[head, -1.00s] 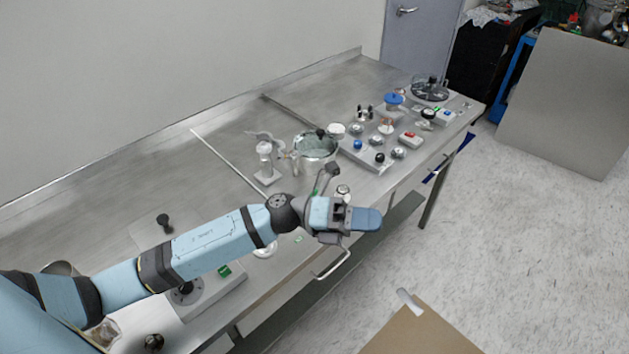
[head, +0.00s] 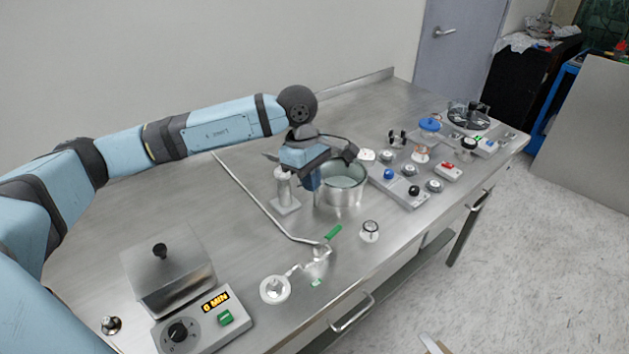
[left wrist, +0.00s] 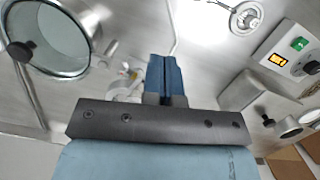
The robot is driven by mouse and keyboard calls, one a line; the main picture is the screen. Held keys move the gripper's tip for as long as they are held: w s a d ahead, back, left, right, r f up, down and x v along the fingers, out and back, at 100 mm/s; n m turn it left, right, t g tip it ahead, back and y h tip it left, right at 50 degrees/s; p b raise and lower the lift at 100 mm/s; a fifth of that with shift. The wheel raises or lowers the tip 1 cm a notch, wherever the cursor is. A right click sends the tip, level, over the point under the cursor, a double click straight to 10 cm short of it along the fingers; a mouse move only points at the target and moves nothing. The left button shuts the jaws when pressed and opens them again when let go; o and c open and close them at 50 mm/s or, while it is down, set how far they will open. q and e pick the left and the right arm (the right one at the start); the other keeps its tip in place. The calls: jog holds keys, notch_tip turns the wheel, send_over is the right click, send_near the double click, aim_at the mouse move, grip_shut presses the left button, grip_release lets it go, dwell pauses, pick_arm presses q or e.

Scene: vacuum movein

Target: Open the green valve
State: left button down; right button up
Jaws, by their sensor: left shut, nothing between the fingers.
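The green valve handle (head: 333,231) shows in the head view as a short green lever, slanted up to the right, at the silvery valve body (head: 318,258) near the table's front. My left gripper (head: 312,184) points down, shut and empty, beside the metal pot (head: 341,190). In the picture it is above and left of the green handle and apart from it. In the left wrist view the blue fingers (left wrist: 164,76) are together with nothing held. I cannot make out the green handle there; the gripper covers part of that view. My right gripper is not in view.
A pale upright fixture (head: 285,190) stands close left of the gripper. A thin pipe (head: 250,200) runs along the table. A white round flange (head: 275,289) and a timer box (head: 205,320) lie at the front left. Control panels (head: 405,185) stand to the right.

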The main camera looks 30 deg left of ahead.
aim_at(328, 238)
pick_arm(q)
jog(key=d+f, duration=0.1)
jog(key=f, duration=0.1)
jog(key=d+f, duration=0.1)
jog(key=f, duration=0.2)
jog(key=d+f+p, duration=0.1)
jog(key=f, duration=0.2)
jog(key=shift+s+d+f, duration=0.2)
jog(key=shift+s+d, duration=0.05)
jog(key=shift+d, duration=0.15)
jog(key=shift+d+f, duration=0.35)
jog(key=shift+d, duration=0.1)
